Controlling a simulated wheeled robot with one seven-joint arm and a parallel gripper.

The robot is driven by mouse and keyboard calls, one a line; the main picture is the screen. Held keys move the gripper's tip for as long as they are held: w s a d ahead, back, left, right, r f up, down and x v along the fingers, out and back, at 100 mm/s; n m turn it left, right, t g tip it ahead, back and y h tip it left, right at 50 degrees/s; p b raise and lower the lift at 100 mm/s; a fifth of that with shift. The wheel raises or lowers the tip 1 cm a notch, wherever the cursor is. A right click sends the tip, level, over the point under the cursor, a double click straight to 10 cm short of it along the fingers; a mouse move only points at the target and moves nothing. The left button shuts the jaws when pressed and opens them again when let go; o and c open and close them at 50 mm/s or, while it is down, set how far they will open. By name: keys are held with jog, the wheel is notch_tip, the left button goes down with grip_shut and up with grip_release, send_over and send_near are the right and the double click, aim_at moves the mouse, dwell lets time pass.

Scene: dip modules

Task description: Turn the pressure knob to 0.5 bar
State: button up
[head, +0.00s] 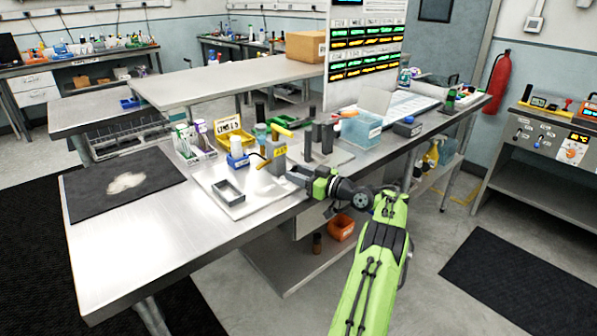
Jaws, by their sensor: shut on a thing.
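My gripper (297,178) is at the front edge of the metal bench (150,238), seen from behind and small in the head view. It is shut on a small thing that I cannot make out. On the right-hand bench, a panel (574,148) carries a lit display and a round white-and-orange dial, well away from my gripper. I cannot read a bar scale or tell which knob is for pressure.
A white tray (238,207) with a dark open frame (229,190) lies left of my gripper. Dark upright cylinders (327,138) and a clear blue bin (361,130) stand behind it. A dark mat (120,186) with a pale patch lies at left. The bench's front left is bare.

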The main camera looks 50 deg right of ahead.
dwell(0.5)
jog(key=o, duration=1.1)
jog(key=shift+c, duration=0.2)
jog(key=s+p, duration=0.1)
jog(key=s, duration=1.4)
jog(key=shift+s+d+p, duration=0.35)
jog(key=shift+d+p, duration=0.05)
jog(key=shift+d, duration=0.05)
jog(key=shift+w, duration=0.1)
